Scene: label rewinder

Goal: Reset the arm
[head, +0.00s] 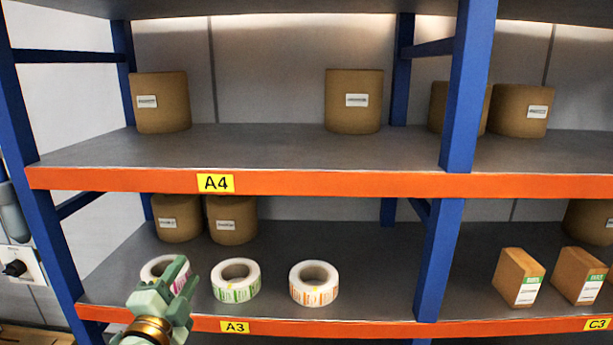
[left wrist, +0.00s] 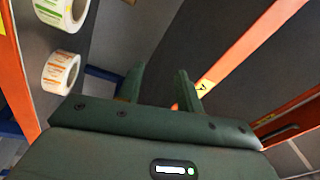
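My left gripper (head: 183,276) is at the lower left of the head view, in front of the lower shelf at label A3. In the left wrist view its two green fingers (left wrist: 160,72) stand apart with nothing between them. It overlaps a label roll with pink print (head: 158,268), partly hiding it; I cannot tell how far apart they are. A green-printed roll (head: 236,281) and an orange-printed roll (head: 314,283) lie to its right on the shelf. Both also show at the left of the left wrist view, green (left wrist: 62,12) and orange (left wrist: 61,71). My right gripper is not in view.
The orange lower shelf edge (head: 370,327) and the A4 shelf edge above (head: 330,182) bound the opening. Blue uprights stand at left (head: 50,240) and right (head: 440,250). Brown cylinders (head: 232,222) stand behind the rolls. Boxes (head: 518,278) stand at right. Shelf space right of the orange roll is clear.

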